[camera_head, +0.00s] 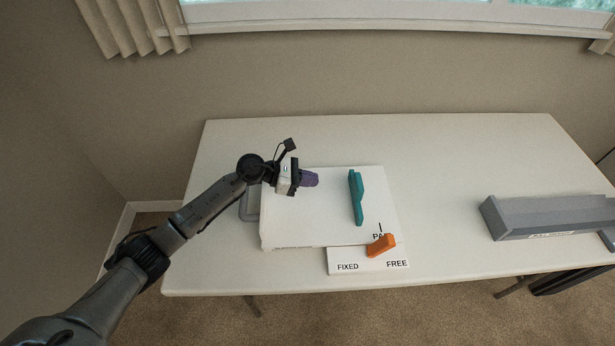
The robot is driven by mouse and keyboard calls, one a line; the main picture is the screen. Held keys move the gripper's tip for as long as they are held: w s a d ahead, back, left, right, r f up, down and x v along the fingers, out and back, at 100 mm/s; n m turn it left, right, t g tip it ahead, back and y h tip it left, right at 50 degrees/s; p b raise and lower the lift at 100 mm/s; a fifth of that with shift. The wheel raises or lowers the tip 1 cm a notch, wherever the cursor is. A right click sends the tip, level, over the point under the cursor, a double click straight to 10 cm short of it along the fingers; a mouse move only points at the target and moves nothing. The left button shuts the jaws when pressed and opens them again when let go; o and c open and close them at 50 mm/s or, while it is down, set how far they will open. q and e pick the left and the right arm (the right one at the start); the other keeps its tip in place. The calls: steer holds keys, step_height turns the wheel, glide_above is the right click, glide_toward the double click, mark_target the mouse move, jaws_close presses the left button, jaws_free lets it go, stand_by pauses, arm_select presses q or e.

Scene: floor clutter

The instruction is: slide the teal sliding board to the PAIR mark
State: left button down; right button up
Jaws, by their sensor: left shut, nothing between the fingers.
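The teal sliding board (357,197) stands as a narrow upright piece on a white panel (300,222) on the table. The PAIR mark (379,235) is printed near the panel's front right corner, in front of the teal board, and its lettering is partly covered by an orange lever (381,245). The lever sits above a strip (345,260) labelled FIXED and FREE, nearer the FREE side. My left gripper (313,179), with purple fingers, is shut and empty, to the left of the teal board and apart from it. My right gripper is out of view.
A long grey box (550,216) lies at the table's right side. A grey object (250,207) shows partly at the panel's left edge, under my arm. The white table (450,150) is clear behind the panel and between it and the box.

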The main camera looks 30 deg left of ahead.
mark_target(355, 183)
arm_select(q)
steer(key=x, duration=0.5)
steer(key=r+x, duration=0.1)
steer(key=x, duration=0.2)
steer(key=shift+w+d+f, duration=0.1)
steer(key=shift+w+d, duration=0.15)
steer(key=shift+d, duration=0.05)
steer(key=shift+w+d, duration=0.45)
steer(key=shift+d, duration=0.2)
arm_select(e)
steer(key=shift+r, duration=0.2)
